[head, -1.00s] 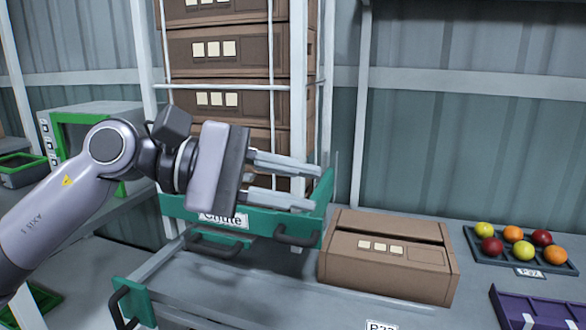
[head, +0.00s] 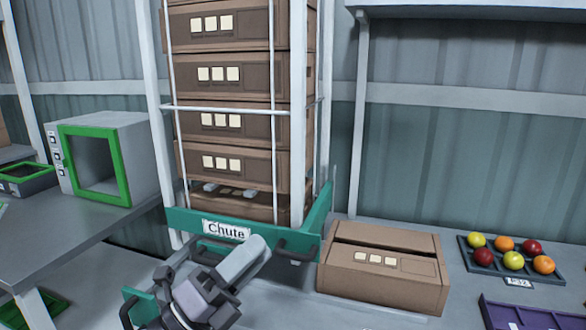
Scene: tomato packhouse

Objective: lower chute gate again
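The chute (head: 297,150) is a tall white-framed rack holding a stack of brown boxes (head: 240,125). A green gate bar (head: 185,220) with a "Chute" label crosses its foot, in front of the lowest box. Dark handles stick out from it, one on the right (head: 298,250) and one below the label (head: 215,243). My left gripper (head: 240,262) is low in front of the bar, close to the handle below the label. Its fingertips are not clear, so I cannot tell whether it touches the handle. My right gripper is out of view.
A green-framed machine (head: 120,165) stands at left.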

